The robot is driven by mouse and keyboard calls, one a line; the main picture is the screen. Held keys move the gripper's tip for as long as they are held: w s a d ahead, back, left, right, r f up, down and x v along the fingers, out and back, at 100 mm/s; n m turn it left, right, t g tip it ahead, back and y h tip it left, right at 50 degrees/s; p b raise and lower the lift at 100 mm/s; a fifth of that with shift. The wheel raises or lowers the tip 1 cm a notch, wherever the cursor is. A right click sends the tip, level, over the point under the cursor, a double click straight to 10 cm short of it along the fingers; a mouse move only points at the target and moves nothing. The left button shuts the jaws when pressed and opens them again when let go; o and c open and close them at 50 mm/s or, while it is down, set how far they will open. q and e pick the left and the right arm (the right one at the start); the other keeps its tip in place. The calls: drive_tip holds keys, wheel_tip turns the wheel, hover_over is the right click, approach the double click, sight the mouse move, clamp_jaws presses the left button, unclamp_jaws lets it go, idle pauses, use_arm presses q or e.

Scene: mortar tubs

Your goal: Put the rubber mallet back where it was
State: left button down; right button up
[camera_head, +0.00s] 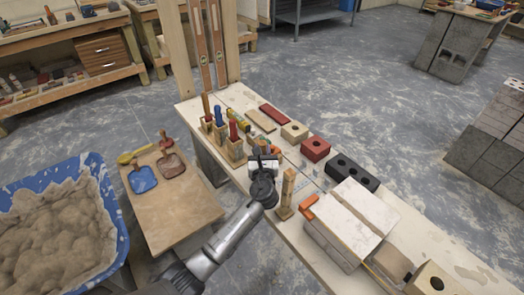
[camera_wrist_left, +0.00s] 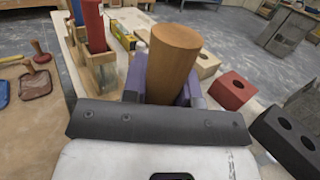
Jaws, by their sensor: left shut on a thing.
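My left gripper (camera_head: 263,158) is over the long wooden bench, beside the row of tool holders. In the left wrist view, its purple fingers (camera_wrist_left: 165,88) are shut on a round wooden handle (camera_wrist_left: 173,58), seen end-on and leaning slightly. This looks like the rubber mallet's handle; the mallet's head is hidden behind the gripper. Wooden holders with a red handle (camera_head: 234,131) and a blue handle (camera_head: 218,116) stand to the left of the gripper. They also show in the left wrist view, the red one (camera_wrist_left: 94,25) nearest. My right gripper is not in view.
A small upright wooden piece (camera_head: 287,195) stands close to the gripper's right. A red brick (camera_head: 315,149), a dark holed block (camera_head: 352,173) and a pale slab stack (camera_head: 350,216) lie along the bench. A blue mortar tub (camera_head: 121,215) is at left. Open floor lies behind the bench.

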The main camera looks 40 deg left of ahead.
use_arm(q)
drive_tip(key=shift+f, duration=0.4)
idle(0.4)
drive_tip(key=c, duration=0.9)
unclamp_jaws()
drive_tip(key=shift+o, duration=0.5)
drive_tip(key=shift+f, duration=0.1)
drive_tip(key=p+v, duration=0.4)
drive_tip(key=v, duration=0.9)
drive_tip(key=shift+s+d, duration=0.25)
drive_tip(key=shift+s, duration=0.05)
